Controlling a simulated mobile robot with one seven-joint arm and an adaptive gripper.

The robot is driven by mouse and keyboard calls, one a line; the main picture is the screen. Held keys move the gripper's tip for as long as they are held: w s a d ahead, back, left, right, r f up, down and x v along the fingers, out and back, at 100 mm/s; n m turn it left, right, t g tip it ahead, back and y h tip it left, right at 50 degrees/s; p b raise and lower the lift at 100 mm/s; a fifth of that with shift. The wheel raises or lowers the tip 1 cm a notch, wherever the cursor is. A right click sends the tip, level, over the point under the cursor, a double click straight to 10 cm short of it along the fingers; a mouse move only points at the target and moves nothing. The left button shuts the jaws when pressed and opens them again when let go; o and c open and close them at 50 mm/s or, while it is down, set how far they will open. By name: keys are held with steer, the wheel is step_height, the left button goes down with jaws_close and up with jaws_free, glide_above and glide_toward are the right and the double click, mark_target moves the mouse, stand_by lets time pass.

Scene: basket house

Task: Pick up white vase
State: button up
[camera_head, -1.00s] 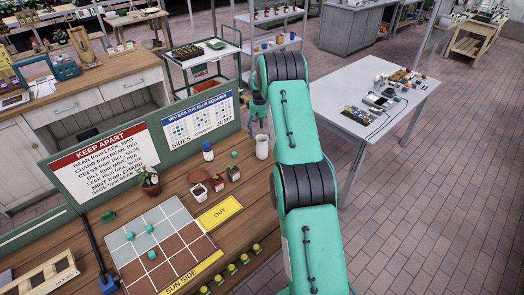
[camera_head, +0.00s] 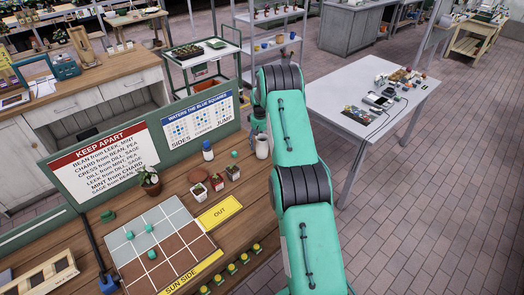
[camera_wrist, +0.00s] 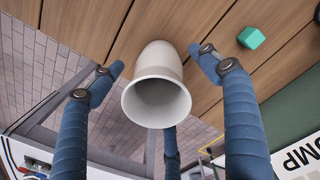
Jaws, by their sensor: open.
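The white vase (camera_head: 262,147) stands upright on the wooden bench near its far right edge, behind the small potted plants. In the wrist view the vase (camera_wrist: 157,88) has its open mouth toward the camera and looks empty. My gripper (camera_wrist: 157,62) is open. Its blue fingers spread around the vase, one to the left, one to the right and one partly hidden behind the rim. A gap shows between the side fingers and the vase. In the head view my gripper (camera_head: 260,124) is just above and behind the vase, partly hidden by my arm.
A white bottle with a blue cap (camera_head: 207,151) and a small green block (camera_head: 235,154) stand left of the vase. The green block also shows in the wrist view (camera_wrist: 251,38). A green board (camera_head: 198,120) rises behind. A grey table (camera_head: 345,90) stands apart at right.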

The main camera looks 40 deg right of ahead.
mark_target(262, 149)
steer(key=shift+f, duration=0.15)
steer(key=shift+s+d+f, duration=0.1)
steer(key=shift+f, duration=1.15)
steer(key=shift+d+f, duration=0.1)
steer(key=shift+f, duration=1.15)
steer(key=shift+c, duration=0.6)
steer(key=c, duration=1.4)
steer(key=shift+r, duration=0.15)
